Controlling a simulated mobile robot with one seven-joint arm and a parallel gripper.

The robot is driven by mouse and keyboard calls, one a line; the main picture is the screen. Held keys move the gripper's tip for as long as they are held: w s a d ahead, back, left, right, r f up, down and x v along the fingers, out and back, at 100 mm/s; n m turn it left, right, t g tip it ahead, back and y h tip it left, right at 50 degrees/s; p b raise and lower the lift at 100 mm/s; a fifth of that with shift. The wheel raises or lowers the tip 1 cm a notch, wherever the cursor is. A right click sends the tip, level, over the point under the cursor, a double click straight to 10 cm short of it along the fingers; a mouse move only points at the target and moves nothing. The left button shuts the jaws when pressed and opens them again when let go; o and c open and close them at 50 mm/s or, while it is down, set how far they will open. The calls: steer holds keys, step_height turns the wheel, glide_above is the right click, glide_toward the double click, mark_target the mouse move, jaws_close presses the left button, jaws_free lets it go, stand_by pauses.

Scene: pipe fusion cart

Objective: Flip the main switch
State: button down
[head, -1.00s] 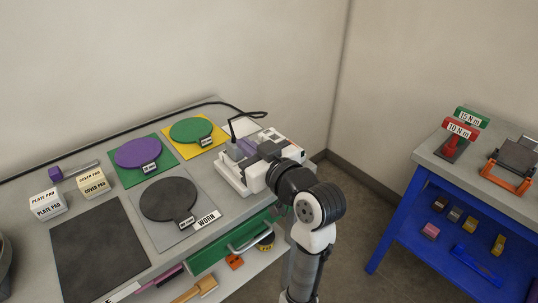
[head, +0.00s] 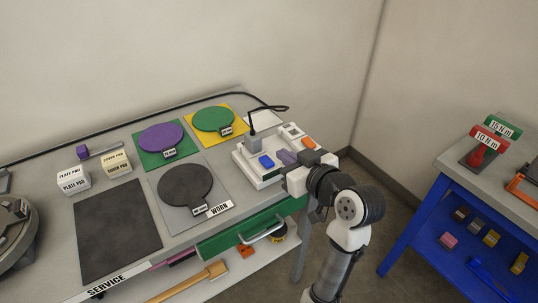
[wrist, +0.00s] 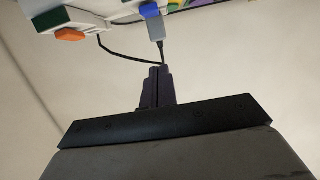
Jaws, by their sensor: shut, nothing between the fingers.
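A white power unit (head: 240,164) sits at the back right of the grey table. It carries a blue rocker-like block (head: 267,161), a grey plug (head: 254,144) with a black cable, and an orange block (head: 308,143). I cannot tell which part is the main switch. My gripper (head: 287,157) is shut and empty, over the right part of the unit; contact cannot be told. In the wrist view my gripper's dark fingers (wrist: 157,74) are together, apart in the picture from the blue block (wrist: 149,9), the plug (wrist: 156,26) and the orange block (wrist: 73,34).
Green (head: 213,119), purple (head: 160,137) and dark (head: 185,185) discs lie on the table left of the unit. A green drawer (head: 226,242) with a handle is below. A blue bench (head: 425,205) stands at the right, with floor between.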

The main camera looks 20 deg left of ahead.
steer(key=p, duration=0.2)
glide_above(268, 163)
steer(key=shift+f, duration=0.75)
step_height(268, 163, down, 3)
steer(key=shift+r+p, duration=0.2)
steer(key=shift+p, duration=0.15)
steer(key=shift+d+f, duration=0.1)
steer(key=shift+f, duration=0.8)
steer(key=shift+w+f, duration=0.1)
